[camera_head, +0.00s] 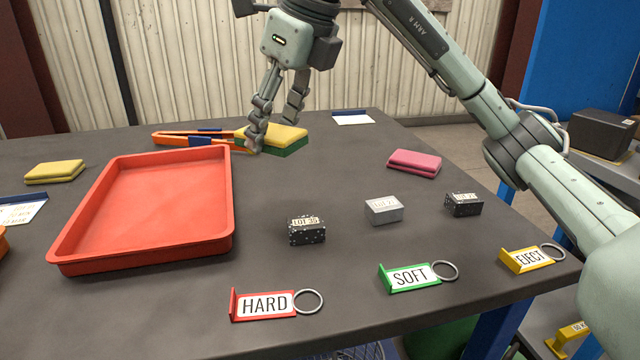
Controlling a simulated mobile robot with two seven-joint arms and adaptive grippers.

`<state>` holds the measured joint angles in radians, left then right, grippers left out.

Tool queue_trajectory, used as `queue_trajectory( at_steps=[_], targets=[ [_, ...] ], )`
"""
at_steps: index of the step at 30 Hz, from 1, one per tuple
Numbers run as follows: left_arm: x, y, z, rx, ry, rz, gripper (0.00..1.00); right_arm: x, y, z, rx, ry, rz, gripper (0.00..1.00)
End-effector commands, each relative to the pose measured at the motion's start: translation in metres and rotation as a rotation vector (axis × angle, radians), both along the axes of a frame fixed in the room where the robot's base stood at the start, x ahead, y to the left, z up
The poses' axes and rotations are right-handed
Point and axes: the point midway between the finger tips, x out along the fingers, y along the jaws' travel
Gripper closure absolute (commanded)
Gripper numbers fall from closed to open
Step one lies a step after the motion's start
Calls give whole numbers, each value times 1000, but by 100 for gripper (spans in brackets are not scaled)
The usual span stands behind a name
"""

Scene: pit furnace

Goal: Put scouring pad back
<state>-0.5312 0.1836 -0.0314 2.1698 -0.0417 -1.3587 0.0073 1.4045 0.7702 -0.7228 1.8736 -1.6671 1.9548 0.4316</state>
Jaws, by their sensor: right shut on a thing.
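The scouring pad (290,148), yellow on top and green below, is at the back middle of the dark table. My right gripper (271,134) reaches down from above and is shut on it, one finger on the near left side and the other behind. The pad looks level and at or just above the table top; I cannot tell whether it touches. The far finger's tip is partly hidden by the pad. My left gripper is not in view.
An orange-and-blue tool (190,138) lies just left of the pad, behind a red tray (235,205). A yellow sponge (55,172) is far left, a pink sponge (414,163) right. The table's middle is clear.

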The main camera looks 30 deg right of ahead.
Motion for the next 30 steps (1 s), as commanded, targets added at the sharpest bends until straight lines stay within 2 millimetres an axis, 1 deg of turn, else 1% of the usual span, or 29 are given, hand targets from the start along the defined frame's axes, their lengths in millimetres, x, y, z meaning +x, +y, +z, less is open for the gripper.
queue_trajectory(
  at_steps=[4, 7, 11, 18, 21, 25, 28, 30],
  targets=[
    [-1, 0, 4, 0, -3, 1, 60, 1, 4, 1, -1, -4, -15, 72],
    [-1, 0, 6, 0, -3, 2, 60, 4, -1, -3, 0, -2, -22, 72],
    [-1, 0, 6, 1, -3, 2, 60, 12, -25, -19, -1, 1, -28, 72],
    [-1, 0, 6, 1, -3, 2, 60, 32, -76, -51, -1, -1, -25, 72],
    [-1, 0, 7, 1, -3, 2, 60, 38, -91, -60, -1, -1, -23, 72],
    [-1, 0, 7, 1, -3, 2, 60, 42, -101, -67, -1, -4, -20, 72],
    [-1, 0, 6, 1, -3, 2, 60, 43, -104, -71, -1, -4, -18, 72],
    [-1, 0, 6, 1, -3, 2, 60, 43, -104, -79, -2, -4, -18, 72]
  ],
)
